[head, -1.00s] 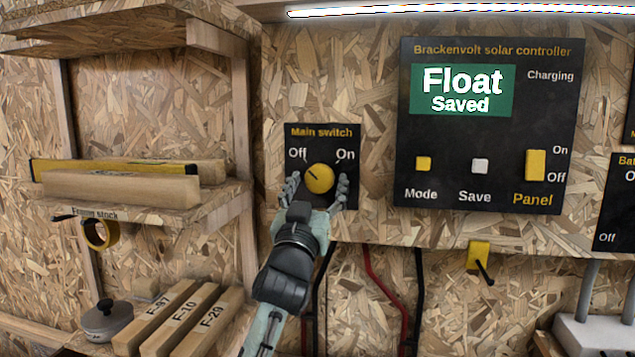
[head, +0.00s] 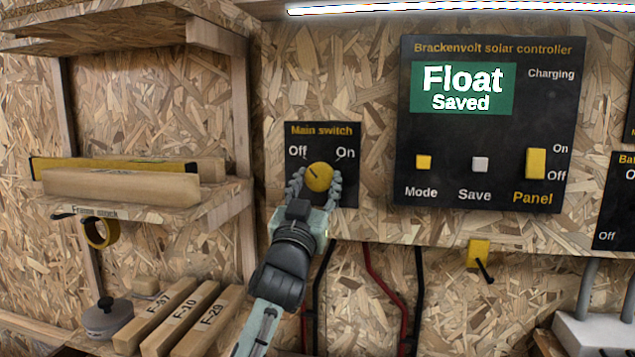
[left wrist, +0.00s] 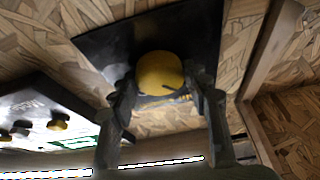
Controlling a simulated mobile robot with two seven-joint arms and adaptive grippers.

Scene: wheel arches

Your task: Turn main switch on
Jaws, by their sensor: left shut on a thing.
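The main switch is a round yellow knob (head: 319,177) on a black plate (head: 349,193) labelled "Main switch", with "Off" at the upper left and "On" at the upper right. My left gripper (head: 313,184) reaches it from below, with one finger on each side, shut on the knob. In the left wrist view the knob (left wrist: 160,72) sits between the fingertips (left wrist: 166,95). A dark mark shows on the knob's face, but its exact direction is hard to read. My right gripper is not in view.
The solar controller panel (head: 490,130), reading "Float Saved", is to the right of the switch. A wooden shelf (head: 130,207) with boards stands to the left. Cables run below the switch, and a yellow fixture (head: 478,253) sits under the controller.

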